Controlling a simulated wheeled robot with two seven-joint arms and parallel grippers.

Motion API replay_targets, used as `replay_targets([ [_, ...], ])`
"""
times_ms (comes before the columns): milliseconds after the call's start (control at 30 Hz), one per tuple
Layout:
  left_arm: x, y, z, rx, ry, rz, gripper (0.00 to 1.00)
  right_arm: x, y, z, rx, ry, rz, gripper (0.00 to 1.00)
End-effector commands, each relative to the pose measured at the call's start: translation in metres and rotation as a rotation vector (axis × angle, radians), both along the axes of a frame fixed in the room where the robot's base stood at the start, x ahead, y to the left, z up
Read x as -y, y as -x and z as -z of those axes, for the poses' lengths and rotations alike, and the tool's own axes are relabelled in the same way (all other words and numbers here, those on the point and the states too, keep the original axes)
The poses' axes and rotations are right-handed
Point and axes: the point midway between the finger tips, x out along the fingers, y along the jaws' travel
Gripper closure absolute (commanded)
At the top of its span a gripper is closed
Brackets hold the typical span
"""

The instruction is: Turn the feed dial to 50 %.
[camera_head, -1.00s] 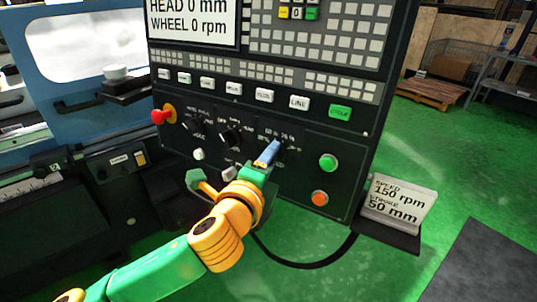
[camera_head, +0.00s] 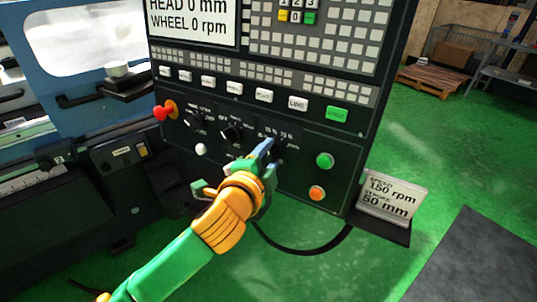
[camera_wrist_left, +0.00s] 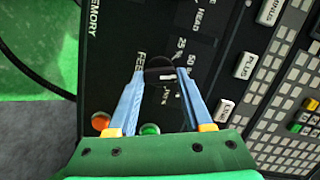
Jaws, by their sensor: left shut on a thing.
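The feed dial (camera_head: 280,145) is a small black knob on the dark control panel, mostly hidden by my gripper in the head view. In the left wrist view, the dial (camera_wrist_left: 159,66) shows between the fingertips, beside the printed FEED label and the 25 and 50 marks. My left gripper (camera_head: 270,148) is shut on the dial, with a blue finger on each side of it. The gripper (camera_wrist_left: 161,73) also shows in the wrist view. The dial's exact setting is not readable. My right gripper is not in view.
Two other black dials (camera_head: 231,133) sit left of the feed dial. A green button (camera_head: 324,160) and an orange button (camera_head: 317,193) are to its right. A red emergency stop (camera_head: 162,112) is at the panel's left. A sign (camera_head: 392,197) reads 150 rpm, 50 mm.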

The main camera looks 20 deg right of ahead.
Motion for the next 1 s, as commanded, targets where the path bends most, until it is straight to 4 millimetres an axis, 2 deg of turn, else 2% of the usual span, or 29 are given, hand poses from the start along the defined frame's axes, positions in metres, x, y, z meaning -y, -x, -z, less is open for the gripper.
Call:
replay_targets([
  [333,0.0,0.0,-0.002,0.002,0.005,0.001,1.0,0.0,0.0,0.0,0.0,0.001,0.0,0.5],
  [367,0.0,0.0,-0.002,0.002,0.005,0.001,0.47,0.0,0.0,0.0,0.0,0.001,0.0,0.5],
  [467,0.0,0.0,-0.002,0.003,0.004,0.001,0.2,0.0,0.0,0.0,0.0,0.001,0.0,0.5],
  [767,0.0,0.001,-0.001,0.001,0.003,0.001,0.19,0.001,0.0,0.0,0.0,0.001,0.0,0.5],
  [867,-0.005,0.008,-0.002,0.002,0.004,0.003,0.19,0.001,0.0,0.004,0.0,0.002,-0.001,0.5],
  [1000,-0.018,0.026,-0.006,0.003,0.005,0.003,0.19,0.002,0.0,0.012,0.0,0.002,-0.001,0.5],
])
